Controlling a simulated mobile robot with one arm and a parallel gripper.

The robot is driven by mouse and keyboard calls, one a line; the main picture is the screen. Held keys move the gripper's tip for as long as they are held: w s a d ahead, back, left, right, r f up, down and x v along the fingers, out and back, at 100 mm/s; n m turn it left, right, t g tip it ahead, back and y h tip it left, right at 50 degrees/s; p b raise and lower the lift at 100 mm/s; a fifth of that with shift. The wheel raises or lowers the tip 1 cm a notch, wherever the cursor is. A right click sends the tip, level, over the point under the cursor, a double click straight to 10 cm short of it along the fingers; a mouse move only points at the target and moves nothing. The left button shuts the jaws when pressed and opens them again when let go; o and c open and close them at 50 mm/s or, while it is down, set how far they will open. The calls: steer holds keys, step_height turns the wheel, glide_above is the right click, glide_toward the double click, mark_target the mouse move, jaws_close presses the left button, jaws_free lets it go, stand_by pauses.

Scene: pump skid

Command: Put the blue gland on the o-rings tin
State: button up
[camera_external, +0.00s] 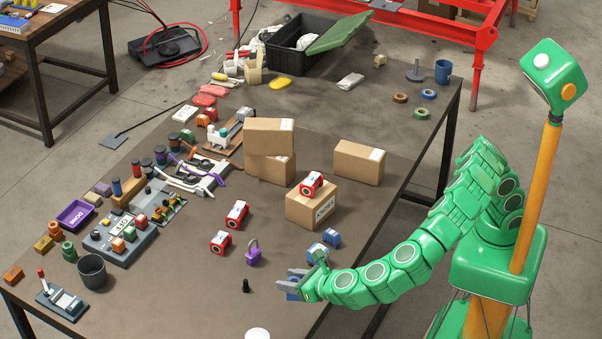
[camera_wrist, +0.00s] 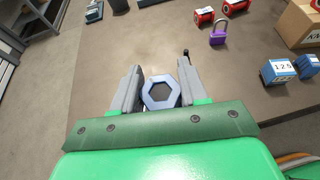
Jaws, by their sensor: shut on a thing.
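The blue gland (camera_wrist: 160,92) is a six-sided ring with a dark hole, held between the two grey fingers of my gripper (camera_wrist: 160,85). In the external view my gripper (camera_external: 300,284) is above the near right part of the table. The gland (camera_external: 292,294) shows there as a small blue patch partly hidden by the fingers. I cannot read an o-rings label anywhere. A white round top (camera_external: 257,334) is cut off at the bottom edge of the external view, and I cannot tell whether it is the tin.
Blue blocks (camera_external: 317,252) stand beyond my gripper, near the KNOBS box (camera_external: 312,206). A purple padlock (camera_external: 253,254), red-white blocks (camera_external: 237,214) and a small black piece (camera_external: 246,286) stand left of it. A dark cup (camera_external: 92,270) is far left.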

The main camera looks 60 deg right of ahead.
steer(key=shift+w+a+f, duration=1.1)
steer(key=shift+a+f, duration=0.25)
steer(key=shift+a, duration=0.05)
steer(key=shift+w+a+f, duration=1.1)
steer(key=shift+a+f, duration=0.2)
steer(key=shift+a, duration=0.1)
steer(key=shift+w+a+f, duration=1.1)
steer(key=shift+a+f, duration=0.25)
steer(key=shift+a, duration=0.05)
steer(key=shift+w+a+f, duration=0.2)
steer(key=shift+f, duration=1.7)
steer(key=shift+f, duration=0.1)
steer(key=o, duration=1.1)
